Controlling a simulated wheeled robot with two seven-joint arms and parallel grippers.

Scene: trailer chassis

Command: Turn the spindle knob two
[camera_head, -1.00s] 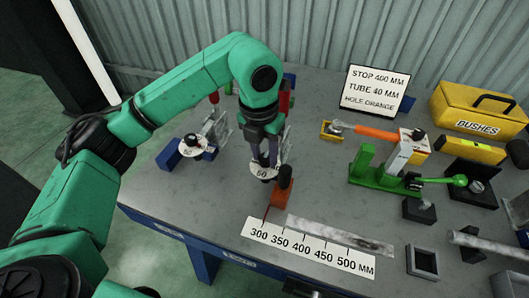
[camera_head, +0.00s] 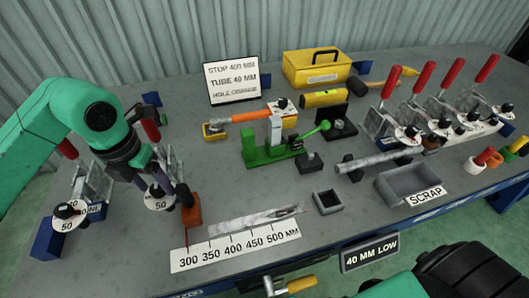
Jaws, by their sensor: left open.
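My left gripper (camera_head: 150,187) points down at the left of the table in the head view. Its open fingers are at the black knob (camera_head: 155,190) above a white disc (camera_head: 158,204) marked 50. I cannot tell whether they touch the knob. Another black knob (camera_head: 64,210) on a white disc marked 50 stands further left, beside a blue block. More dark knobs on white discs stand at the right, below red-handled clamps, including one knob (camera_head: 411,131). No label shows which knob is number two. My right gripper is out of view.
An orange stop block (camera_head: 190,212) stands right beside the gripper, behind the millimetre scale (camera_head: 236,247).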

